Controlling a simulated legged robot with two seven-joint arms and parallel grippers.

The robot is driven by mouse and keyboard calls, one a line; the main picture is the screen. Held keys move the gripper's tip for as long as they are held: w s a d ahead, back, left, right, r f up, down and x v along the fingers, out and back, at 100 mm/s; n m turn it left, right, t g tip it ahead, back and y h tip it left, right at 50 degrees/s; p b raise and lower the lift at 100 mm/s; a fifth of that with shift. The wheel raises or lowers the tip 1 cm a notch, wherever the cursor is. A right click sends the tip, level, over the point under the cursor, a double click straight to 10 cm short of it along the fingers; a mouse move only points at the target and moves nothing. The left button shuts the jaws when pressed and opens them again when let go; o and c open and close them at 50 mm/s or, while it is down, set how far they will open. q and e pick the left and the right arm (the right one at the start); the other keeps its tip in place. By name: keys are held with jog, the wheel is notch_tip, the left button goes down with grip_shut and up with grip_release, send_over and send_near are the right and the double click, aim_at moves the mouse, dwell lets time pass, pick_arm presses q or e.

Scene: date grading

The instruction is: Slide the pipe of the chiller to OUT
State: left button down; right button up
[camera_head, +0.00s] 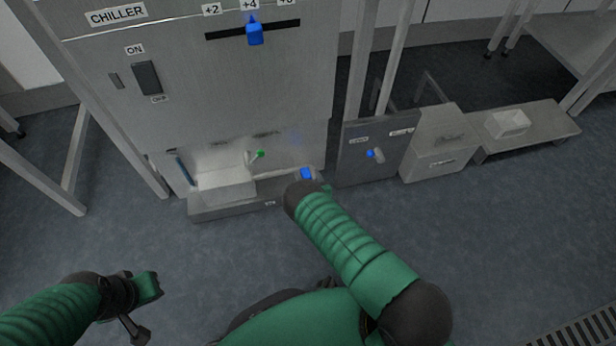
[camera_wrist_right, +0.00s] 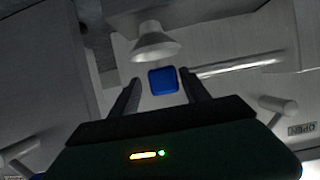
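The chiller (camera_head: 200,100) is a grey metal cabinet with a recess low in its front. A blue block (camera_head: 306,173), likely the pipe's grip, shows at the recess's lower right, beside my right wrist. In the right wrist view, the blue block (camera_wrist_right: 163,80) lies between and just beyond the fingers of my right gripper (camera_wrist_right: 160,82), which are apart, with small gaps on both sides. A pale flared spout (camera_wrist_right: 155,45) is right behind it. In the head view my forearm hides most of this gripper. My left gripper (camera_head: 140,305) hangs low at left, away from the chiller; its fingers are unclear.
The chiller also has a blue slider (camera_head: 254,34) near +4, a dark ON/OFF switch (camera_head: 147,78) and a green-tipped lever (camera_head: 259,154). A white box (camera_head: 226,183) sits in the recess. A grey panel (camera_head: 350,165) with a blue-tipped knob stands to the right. Floor in front is clear.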

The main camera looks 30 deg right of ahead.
jog(key=shift+s+a+r, duration=0.1)
jog(key=shift+s+r, duration=0.1)
jog(key=p+v, duration=0.9)
jog(key=v, duration=0.7)
jog(key=shift+s+f, duration=0.25)
